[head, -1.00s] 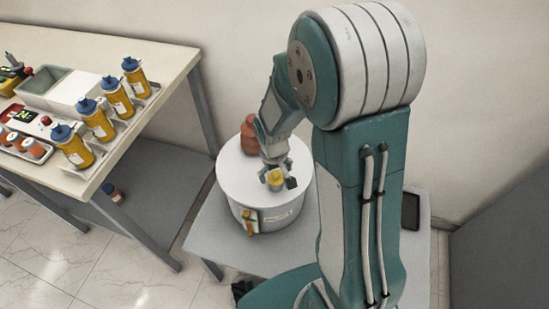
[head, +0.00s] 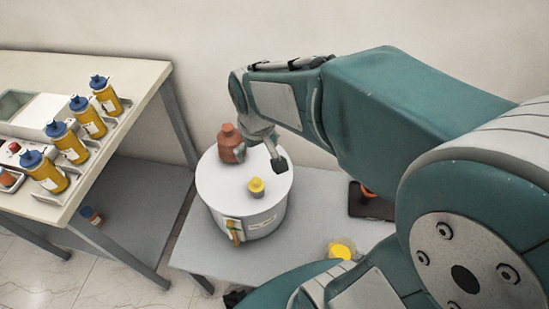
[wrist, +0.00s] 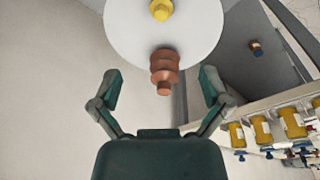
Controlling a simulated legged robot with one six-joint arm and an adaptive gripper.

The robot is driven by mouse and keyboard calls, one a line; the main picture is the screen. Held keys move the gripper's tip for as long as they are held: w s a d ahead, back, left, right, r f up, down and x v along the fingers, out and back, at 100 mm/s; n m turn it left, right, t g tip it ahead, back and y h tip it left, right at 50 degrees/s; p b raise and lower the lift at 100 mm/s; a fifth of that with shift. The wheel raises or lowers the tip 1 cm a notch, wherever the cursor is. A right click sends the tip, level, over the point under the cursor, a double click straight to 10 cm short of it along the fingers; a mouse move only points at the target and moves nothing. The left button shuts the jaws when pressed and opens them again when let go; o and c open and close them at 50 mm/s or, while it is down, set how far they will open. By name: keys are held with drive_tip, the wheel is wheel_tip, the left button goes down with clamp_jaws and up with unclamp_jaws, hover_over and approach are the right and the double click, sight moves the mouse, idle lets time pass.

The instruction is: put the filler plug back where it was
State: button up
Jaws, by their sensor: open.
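The yellow filler plug (head: 256,186) stands upright on the white top of the round transformer tank (head: 215,180). It also shows at the top of the wrist view (wrist: 161,10). I cannot tell how deep it is seated. My gripper (head: 260,158) is open and empty, above the back of the tank and apart from the plug. In the wrist view the open fingers (wrist: 159,74) stand wide apart, with the brown ribbed bushing (wrist: 163,66) seen between them.
The tank stands on a grey table (head: 300,215). A round yellow item (head: 342,249) and a dark tray (head: 371,203) are on its right side. A bench with several yellow bottles (head: 107,95) stands at left. A small bottle (head: 91,216) sits on its lower shelf.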

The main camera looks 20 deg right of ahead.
drive_tip(key=s+r+m+t, duration=0.1)
drive_tip(key=s+r+t, duration=0.2)
drive_tip(key=s+r, duration=0.5)
drive_tip(key=shift+s+d+t, duration=0.15)
drive_tip(key=shift+s+t, duration=0.25)
drive_tip(key=shift+s, duration=0.8)
